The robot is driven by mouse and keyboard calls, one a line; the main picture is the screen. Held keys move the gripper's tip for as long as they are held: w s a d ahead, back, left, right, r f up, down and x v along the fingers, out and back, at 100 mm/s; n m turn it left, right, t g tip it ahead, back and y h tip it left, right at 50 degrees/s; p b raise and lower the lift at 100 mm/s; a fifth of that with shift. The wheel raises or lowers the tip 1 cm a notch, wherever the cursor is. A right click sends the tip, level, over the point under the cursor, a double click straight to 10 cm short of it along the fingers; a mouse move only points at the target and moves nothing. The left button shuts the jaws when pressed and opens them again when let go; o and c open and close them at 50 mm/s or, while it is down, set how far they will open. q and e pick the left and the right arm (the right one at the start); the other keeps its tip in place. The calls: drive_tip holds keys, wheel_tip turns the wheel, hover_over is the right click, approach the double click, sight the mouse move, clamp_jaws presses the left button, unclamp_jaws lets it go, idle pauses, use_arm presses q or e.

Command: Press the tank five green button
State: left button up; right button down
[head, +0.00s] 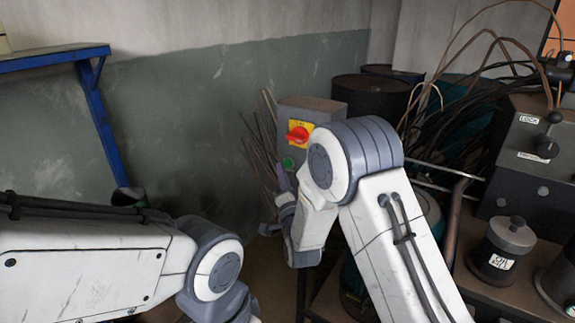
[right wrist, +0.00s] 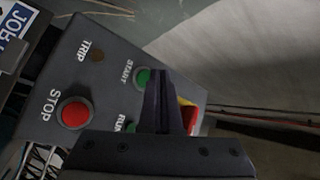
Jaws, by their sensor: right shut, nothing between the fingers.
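A grey control box (head: 315,104) stands by the wall in the head view, with a red rotary switch on a yellow plate (head: 298,133) and a green button (head: 288,163) below it. In the right wrist view the box face (right wrist: 70,70) carries a green START button (right wrist: 143,77), a red STOP button (right wrist: 74,113) and a green RUN element (right wrist: 135,152) partly hidden by my gripper. My right gripper (right wrist: 159,76) is shut and empty, its tips appearing beside the START button; contact cannot be told. It also shows close to the box (head: 282,179). No tank-five label is legible.
A bench at right holds a lidded pot (head: 503,248) and a grey lever box (head: 530,150). A blue frame (head: 100,125) is at left. My left arm reaches in at lower left.

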drive_tip(key=shift+w+d, duration=0.1)
drive_tip(key=shift+w+d+b, duration=0.2)
drive_tip(key=shift+w+b, duration=0.05)
drive_tip(key=shift+b, duration=0.1)
drive_tip(key=shift+w+d, duration=0.3)
drive_tip(key=shift+w, duration=0.1)
idle(0.7)
idle(0.4)
drive_tip(key=shift+s+a+b, duration=0.55)
drive_tip(key=shift+s, duration=0.15)
drive_tip(key=shift+s+a+b, duration=0.4)
drive_tip(key=shift+s+a, duration=0.35)
drive_tip(key=shift+s, duration=0.3)
drive_tip(key=shift+s+a+b, duration=0.35)
drive_tip(key=shift+s+a, duration=0.4)
drive_tip(key=shift+s, duration=0.25)
